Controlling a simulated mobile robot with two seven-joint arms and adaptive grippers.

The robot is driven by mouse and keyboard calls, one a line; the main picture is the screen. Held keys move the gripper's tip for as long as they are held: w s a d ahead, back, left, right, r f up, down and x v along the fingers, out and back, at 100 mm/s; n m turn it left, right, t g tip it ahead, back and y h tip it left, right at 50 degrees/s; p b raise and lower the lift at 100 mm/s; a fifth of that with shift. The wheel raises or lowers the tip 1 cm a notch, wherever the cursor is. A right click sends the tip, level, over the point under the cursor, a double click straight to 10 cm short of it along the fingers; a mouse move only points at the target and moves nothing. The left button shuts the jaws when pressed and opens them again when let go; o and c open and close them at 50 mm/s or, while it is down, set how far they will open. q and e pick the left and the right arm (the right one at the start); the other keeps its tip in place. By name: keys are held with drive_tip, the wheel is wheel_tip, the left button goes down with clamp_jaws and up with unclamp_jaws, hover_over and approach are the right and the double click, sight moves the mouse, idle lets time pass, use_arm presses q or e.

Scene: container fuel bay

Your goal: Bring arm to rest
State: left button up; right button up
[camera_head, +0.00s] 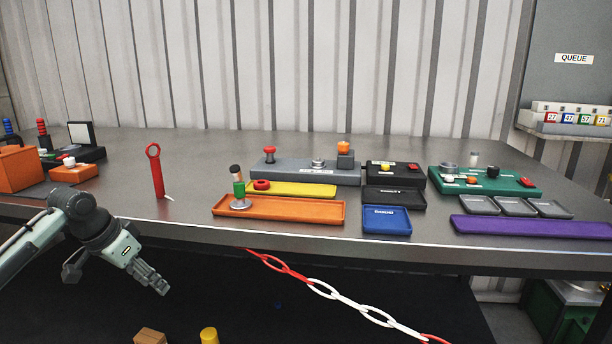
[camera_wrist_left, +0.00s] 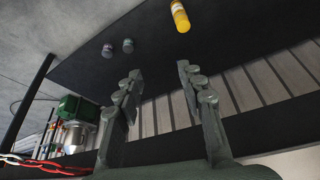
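My left arm comes in from the left in the head view. Its gripper (camera_head: 158,284) hangs in front of the bench's front edge, below the top, and touches nothing that I can see. In the left wrist view the two fingers of my left gripper (camera_wrist_left: 160,88) stand apart with nothing between them. My right arm and gripper do not show in either view.
The metal bench (camera_head: 400,246) holds an orange tray (camera_head: 290,220), a purple tray (camera_head: 530,229), a green panel (camera_head: 520,190) and a red upright tool (camera_head: 157,175). A red-white chain (camera_head: 350,303) hangs in front. A yellow cylinder (camera_head: 209,335) is low down.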

use_arm(q)
drive_tip(key=s+d+f+n+y, duration=0.15)
drive_tip(key=s+f, duration=0.25)
drive_tip(key=f, duration=0.9)
drive_tip(key=s+d+f+h, duration=0.1)
drive_tip(key=s+d+f, duration=0.2)
drive_tip(key=f, duration=1)
drive_tip(key=s+d+f+g+y, duration=0.1)
drive_tip(key=s+f, duration=0.8)
drive_tip(key=s, duration=0.3)
drive_tip(key=s+d+f+n+g+y, duration=0.1)
drive_tip(key=s+d+f, duration=0.1)
drive_tip(key=s+f, duration=0.8)
drive_tip(key=shift+s+d, duration=0.3)
drive_tip(key=shift+s, duration=0.95)
drive_tip(key=shift+f+y, duration=0.1)
drive_tip(key=shift+y, duration=0.15)
